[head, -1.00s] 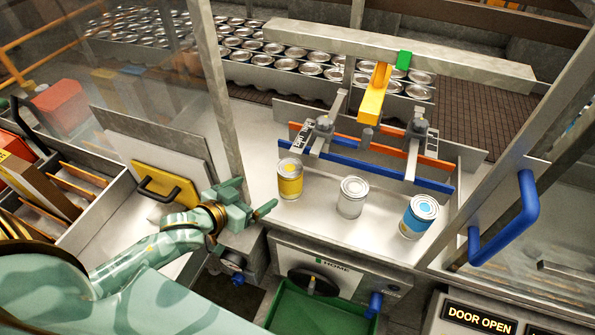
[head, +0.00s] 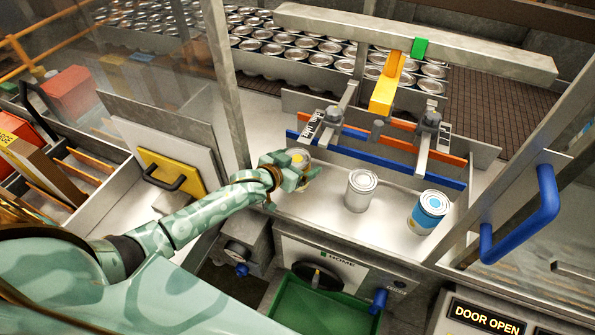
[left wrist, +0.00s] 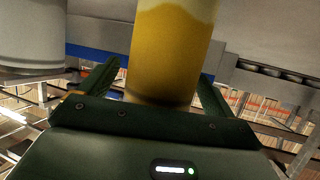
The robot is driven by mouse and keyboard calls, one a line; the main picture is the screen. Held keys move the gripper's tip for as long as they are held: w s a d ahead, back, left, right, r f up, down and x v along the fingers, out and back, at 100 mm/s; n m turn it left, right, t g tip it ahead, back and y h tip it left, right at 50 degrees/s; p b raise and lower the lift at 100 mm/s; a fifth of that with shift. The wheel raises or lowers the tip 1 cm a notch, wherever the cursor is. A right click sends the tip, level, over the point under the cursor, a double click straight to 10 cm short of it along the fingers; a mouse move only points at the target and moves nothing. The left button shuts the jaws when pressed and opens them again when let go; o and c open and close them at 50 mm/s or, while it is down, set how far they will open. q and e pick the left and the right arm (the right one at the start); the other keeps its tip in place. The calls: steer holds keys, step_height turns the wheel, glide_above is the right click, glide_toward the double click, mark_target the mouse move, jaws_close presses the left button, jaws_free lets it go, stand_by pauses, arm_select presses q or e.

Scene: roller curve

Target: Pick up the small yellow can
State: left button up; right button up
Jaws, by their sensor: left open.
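The small yellow can (head: 299,156) stands on the metal ledge at the left end of the row. My left gripper (head: 296,178) is at this can in the head view and hides most of it, leaving mainly its top showing. In the left wrist view the yellow can (left wrist: 170,55) fills the space ahead of the palm, between the two dark green fingers of the open gripper (left wrist: 158,82). I cannot tell whether a finger touches it. My right gripper is not in view.
A plain white can (head: 360,190) and a blue-and-white can (head: 428,212) stand to the right on the ledge. A blue rail (head: 385,157) runs behind the cans. A frame post (head: 225,85) rises close left of the gripper. A green bin (head: 320,308) is below.

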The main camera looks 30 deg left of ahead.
arm_select(q)
steer(key=shift+w+f, duration=0.1)
steer(key=shift+w, duration=0.1)
steer(key=shift+s, duration=0.1)
steer(key=shift+c, duration=0.3)
steer(key=c, duration=1.1)
